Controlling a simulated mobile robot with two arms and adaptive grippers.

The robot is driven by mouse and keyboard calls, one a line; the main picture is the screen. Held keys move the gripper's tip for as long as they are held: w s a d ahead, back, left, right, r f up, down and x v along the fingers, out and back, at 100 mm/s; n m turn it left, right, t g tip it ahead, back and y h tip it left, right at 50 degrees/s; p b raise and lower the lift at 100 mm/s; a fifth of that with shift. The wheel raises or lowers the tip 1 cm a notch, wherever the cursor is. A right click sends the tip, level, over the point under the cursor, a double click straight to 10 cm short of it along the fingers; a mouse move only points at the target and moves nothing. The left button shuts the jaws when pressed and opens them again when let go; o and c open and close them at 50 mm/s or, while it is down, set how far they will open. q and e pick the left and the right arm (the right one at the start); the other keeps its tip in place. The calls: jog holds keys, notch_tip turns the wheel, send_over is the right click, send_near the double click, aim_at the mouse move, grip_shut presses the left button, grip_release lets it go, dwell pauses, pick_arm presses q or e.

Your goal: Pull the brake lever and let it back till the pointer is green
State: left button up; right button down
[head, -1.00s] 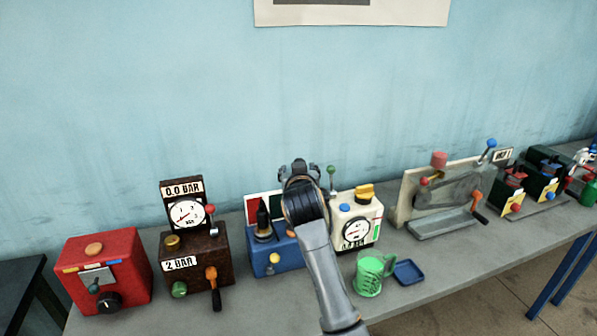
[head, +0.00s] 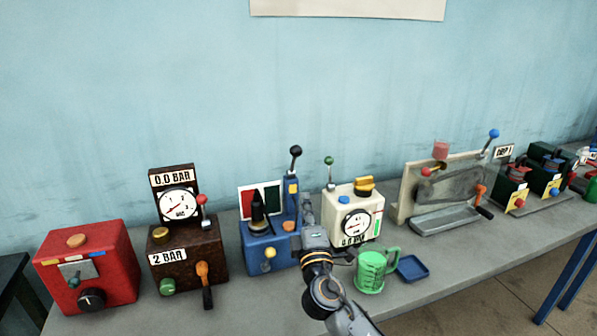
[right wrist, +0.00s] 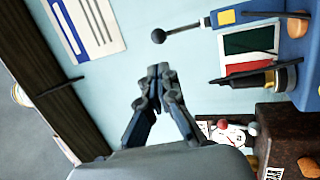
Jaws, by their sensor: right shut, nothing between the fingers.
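The brake lever (head: 295,158) is a rod with a black ball knob, standing up from a blue box (head: 258,240). In the right wrist view its knob (right wrist: 158,36) is at upper middle, and its rod runs right to a blue block with a yellow patch. A red, green and white panel (head: 247,192) stands at the back of the box, with a black cone in front. I cannot make out where the pointer stands. My right gripper (head: 305,202) is right of the box, below the knob. In the right wrist view (right wrist: 158,72) its fingers are shut and empty, apart from the knob.
A brown gauge box (head: 190,262) and red box (head: 88,262) stand left. A cream gauge box (head: 350,205) is close on the right, with a green mug (head: 370,272) and blue tray (head: 412,268) in front.

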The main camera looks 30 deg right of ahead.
aim_at(296, 153)
jog(key=p+x, duration=0.3)
jog(key=x, duration=0.9)
jog(key=shift+w+d+r+p, duration=0.15)
jog(key=shift+d+r+p, duration=0.1)
jog(key=shift+p, duration=0.1)
jog(key=shift+w+d, duration=0.2)
jog(key=shift+w, duration=0.3)
jog(key=p, duration=0.1)
jog(key=r+p, duration=0.1)
jog(key=p, duration=0.1)
jog(key=shift+w+r+g, duration=0.25)
jog(key=shift+w+g, duration=0.05)
jog(key=shift+g, duration=0.1)
jog(key=shift+w+d+f+b, duration=0.1)
jog(key=shift+w+f+b, duration=0.05)
jog(key=shift+b, duration=0.25)
